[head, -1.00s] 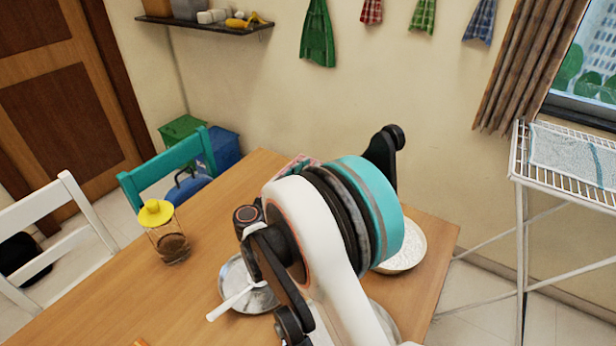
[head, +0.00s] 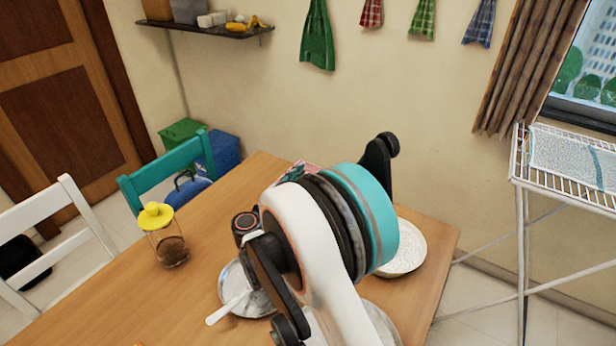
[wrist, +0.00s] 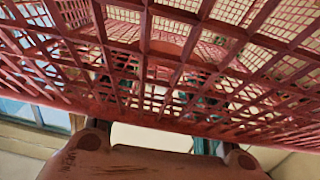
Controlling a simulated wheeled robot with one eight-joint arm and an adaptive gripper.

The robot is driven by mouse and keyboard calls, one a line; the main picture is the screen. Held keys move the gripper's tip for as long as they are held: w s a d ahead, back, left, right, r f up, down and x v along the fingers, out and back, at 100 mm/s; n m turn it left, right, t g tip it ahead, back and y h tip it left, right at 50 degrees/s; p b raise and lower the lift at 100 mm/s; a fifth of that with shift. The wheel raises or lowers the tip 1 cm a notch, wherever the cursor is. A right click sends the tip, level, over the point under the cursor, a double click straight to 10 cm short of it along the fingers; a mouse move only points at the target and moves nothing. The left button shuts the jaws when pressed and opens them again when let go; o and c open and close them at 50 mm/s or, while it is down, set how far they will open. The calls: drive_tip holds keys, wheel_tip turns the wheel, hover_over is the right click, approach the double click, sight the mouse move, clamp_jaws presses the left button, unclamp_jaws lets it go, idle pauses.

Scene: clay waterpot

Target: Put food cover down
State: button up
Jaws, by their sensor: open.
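A red open lattice, which looks like the food cover (wrist: 160,60), fills the upper part of the wrist view, very close to the camera. Its lower edge crosses the picture just above the body of my gripper (wrist: 155,130). My gripper is open, and its fingers are partly hidden behind the lattice. I cannot tell whether they touch it. In the head view my arm hides the gripper and no red lattice can be made out.
The wooden table (head: 205,245) carries a yellow-topped jar (head: 170,250), a metal dish (head: 235,280) with a white handle across it, and a pale bowl (head: 405,250). A small patterned item (head: 300,170) lies behind my arm. Chairs stand left; a white rack (head: 560,185) stands right.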

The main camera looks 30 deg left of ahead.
drive_tip(key=s, duration=0.2)
drive_tip(key=s+p, duration=0.1)
drive_tip(key=s, duration=0.1)
drive_tip(key=s+a+p, duration=0.1)
drive_tip(key=s, duration=0.2)
drive_tip(key=shift+w, duration=0.1)
